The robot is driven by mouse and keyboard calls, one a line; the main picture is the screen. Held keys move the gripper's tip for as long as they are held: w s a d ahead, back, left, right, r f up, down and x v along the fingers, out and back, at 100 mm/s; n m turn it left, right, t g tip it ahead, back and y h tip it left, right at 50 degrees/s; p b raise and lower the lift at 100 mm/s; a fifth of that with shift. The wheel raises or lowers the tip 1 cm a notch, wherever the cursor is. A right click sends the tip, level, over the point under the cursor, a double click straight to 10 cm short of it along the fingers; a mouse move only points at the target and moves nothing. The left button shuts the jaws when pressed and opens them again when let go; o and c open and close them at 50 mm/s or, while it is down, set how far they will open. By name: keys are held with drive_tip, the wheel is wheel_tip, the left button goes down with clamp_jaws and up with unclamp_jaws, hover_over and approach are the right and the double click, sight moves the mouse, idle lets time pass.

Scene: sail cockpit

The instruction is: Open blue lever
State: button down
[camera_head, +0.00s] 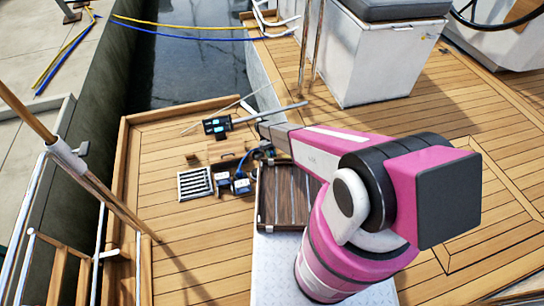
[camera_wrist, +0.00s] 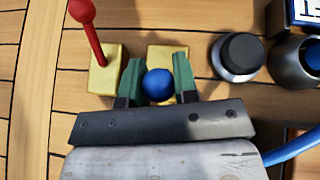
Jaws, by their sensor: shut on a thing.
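The blue lever shows in the wrist view as a round blue knob (camera_wrist: 158,85) over a yellow base block (camera_wrist: 168,56). My gripper (camera_wrist: 159,82) has green fingers on the left and right of the knob and is shut on it. The lever's shaft is hidden beneath the knob, so I cannot tell its tilt. In the head view my gripper (camera_head: 262,152) is small at the end of the pink arm, over the panel area on the deck, and the blue knob cannot be made out there.
A red lever (camera_wrist: 88,30) on another yellow block (camera_wrist: 103,68) stands just left of the gripper. Dark round knobs (camera_wrist: 240,55) sit to the right. A blue hose (camera_wrist: 295,143) runs at lower right. A slatted grate (camera_head: 195,183) and a wooden slatted panel (camera_head: 282,195) lie nearby on the deck.

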drive_tip(key=shift+w+a+g, duration=0.1)
drive_tip(key=shift+w+g, duration=0.1)
drive_tip(key=shift+g, duration=0.1)
drive_tip(key=c, duration=1)
unclamp_jaws()
drive_tip(key=shift+f, duration=0.1)
